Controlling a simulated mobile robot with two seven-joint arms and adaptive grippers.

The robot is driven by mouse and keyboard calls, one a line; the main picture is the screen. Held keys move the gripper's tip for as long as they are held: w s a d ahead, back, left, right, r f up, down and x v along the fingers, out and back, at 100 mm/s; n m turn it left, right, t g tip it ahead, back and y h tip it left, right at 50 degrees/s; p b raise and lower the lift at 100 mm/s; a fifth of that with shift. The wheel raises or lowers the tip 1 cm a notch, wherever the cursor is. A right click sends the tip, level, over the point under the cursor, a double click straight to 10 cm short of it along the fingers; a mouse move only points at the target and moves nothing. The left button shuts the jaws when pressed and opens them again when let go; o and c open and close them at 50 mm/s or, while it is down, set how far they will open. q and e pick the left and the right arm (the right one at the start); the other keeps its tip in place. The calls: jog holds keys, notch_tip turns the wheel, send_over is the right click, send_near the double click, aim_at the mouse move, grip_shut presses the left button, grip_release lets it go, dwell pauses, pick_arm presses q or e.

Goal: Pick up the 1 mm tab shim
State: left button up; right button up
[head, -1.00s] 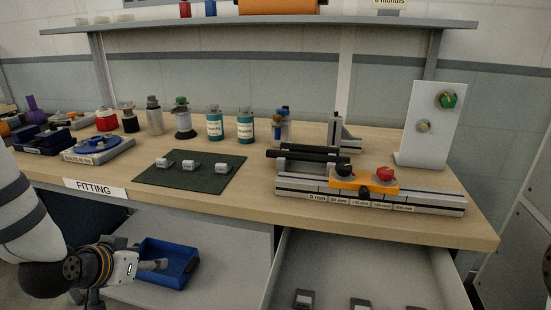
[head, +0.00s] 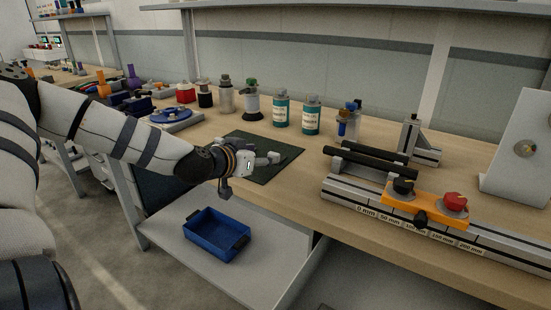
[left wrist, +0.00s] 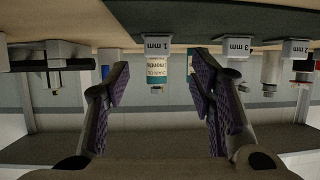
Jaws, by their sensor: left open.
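The 1 mm tab shim (left wrist: 156,46) is a small grey tab on the dark mat, and its "1 mm" label reads clearly in the upside-down left wrist view. It lies ahead of my left gripper (left wrist: 160,80), between the lines of its two fingers and apart from them. The gripper is open and empty. In the head view, my left gripper (head: 258,161) is over the front of the green mat (head: 287,150), with a grey shim (head: 274,157) just beyond its fingertips. The arm and gripper hide the other shims there. My right gripper is not in view.
Two other labelled tabs (left wrist: 237,48) stand beside the 1 mm one in the wrist view. Bottles (head: 281,110) stand behind the mat. A fixture with black bars (head: 375,165) is to the right. A blue bin (head: 217,235) sits on the lower shelf.

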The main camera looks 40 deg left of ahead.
aim_at(272, 154)
pick_arm(q)
jog(key=x, duration=0.5)
jog(key=shift+w+d+f+b, duration=0.1)
jog(key=shift+f+b, duration=0.2)
jog(key=shift+b, duration=0.05)
jog(key=shift+w, duration=0.25)
jog(key=shift+r, duration=0.3)
jog(key=c, duration=1.2)
